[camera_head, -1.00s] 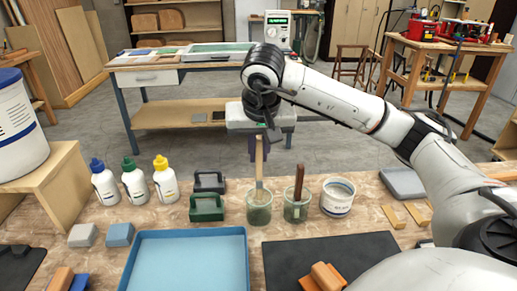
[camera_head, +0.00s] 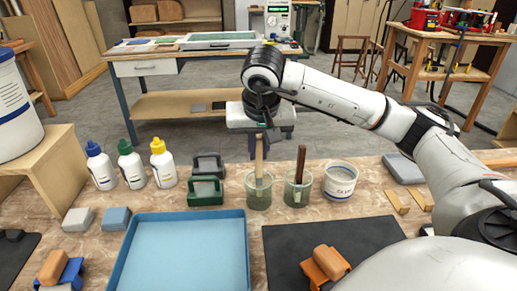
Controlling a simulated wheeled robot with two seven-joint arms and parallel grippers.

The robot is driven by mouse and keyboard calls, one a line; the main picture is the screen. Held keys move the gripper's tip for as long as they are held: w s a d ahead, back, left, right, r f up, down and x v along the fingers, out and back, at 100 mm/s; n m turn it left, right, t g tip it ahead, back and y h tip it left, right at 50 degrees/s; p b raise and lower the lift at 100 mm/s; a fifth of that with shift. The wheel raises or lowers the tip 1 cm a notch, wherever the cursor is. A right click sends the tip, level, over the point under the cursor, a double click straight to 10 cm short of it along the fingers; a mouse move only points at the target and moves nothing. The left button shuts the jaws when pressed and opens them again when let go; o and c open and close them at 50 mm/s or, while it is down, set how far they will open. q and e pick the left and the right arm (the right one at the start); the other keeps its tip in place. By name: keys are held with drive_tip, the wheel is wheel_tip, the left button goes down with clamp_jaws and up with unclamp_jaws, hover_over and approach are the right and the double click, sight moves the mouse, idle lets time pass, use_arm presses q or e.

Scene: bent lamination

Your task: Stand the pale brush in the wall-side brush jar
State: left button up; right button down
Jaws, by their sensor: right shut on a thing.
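The pale brush (camera_head: 259,158) stands nearly upright, with its lower end inside the left glass jar (camera_head: 259,196). My right gripper (camera_head: 258,146) points down above this jar and is shut on the top of the pale handle. The brush's bristle end is hard to make out through the glass. The right glass jar (camera_head: 297,194) stands just beside it and holds a dark brown brush (camera_head: 301,162). I cannot tell from the picture which jar is called wall-side. My left gripper is not in view.
Bottles (camera_head: 131,166) stand further left. A blue tray (camera_head: 180,255) and a dark mat (camera_head: 285,245) with an orange-brown tool (camera_head: 325,262) lie in front.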

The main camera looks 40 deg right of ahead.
drive_tip(key=c, duration=1.7)
unclamp_jaws()
drive_tip(key=shift+r, duration=0.1)
drive_tip(key=p+v, duration=0.2)
drive_tip(key=v, duration=0.8)
drive_tip(key=shift+w, duration=0.1)
drive_tip(key=shift+r, duration=0.1)
